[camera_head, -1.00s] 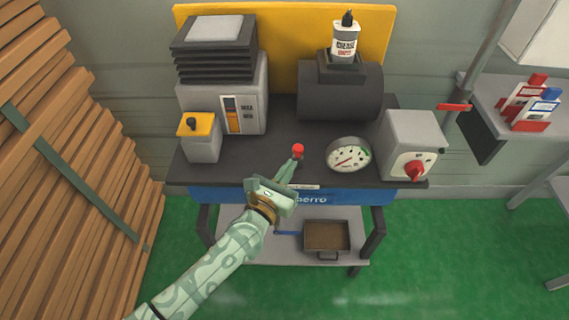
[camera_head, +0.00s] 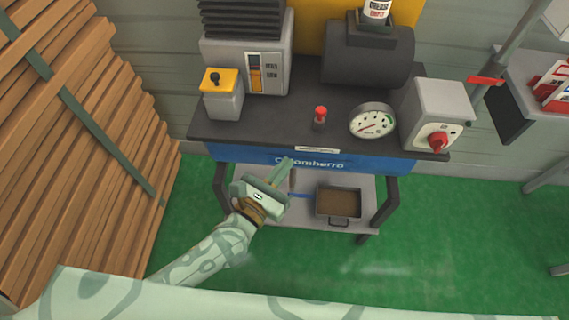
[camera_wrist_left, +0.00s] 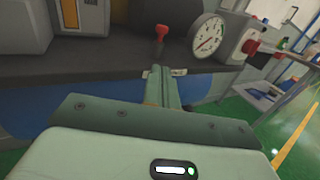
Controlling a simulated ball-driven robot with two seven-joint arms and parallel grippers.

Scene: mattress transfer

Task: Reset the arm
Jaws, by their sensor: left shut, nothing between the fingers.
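My left arm comes in from the lower left of the head view. Its left gripper (camera_head: 286,168) is shut and empty, in front of the blue front panel (camera_head: 235,154) of the workbench and below the bench top. In the left wrist view the closed fingers (camera_wrist_left: 163,80) point toward the bench edge. A red-topped lever (camera_head: 320,113) stands upright on the bench top, apart from the fingers; it also shows in the left wrist view (camera_wrist_left: 161,36). My right gripper is not in view.
The bench carries a round gauge (camera_head: 372,121), a grey box with a red knob (camera_head: 437,110) and a yellow-topped box (camera_head: 222,95). A brown tray (camera_head: 338,203) sits on the lower shelf. Stacked wooden planks (camera_head: 85,130) stand at left.

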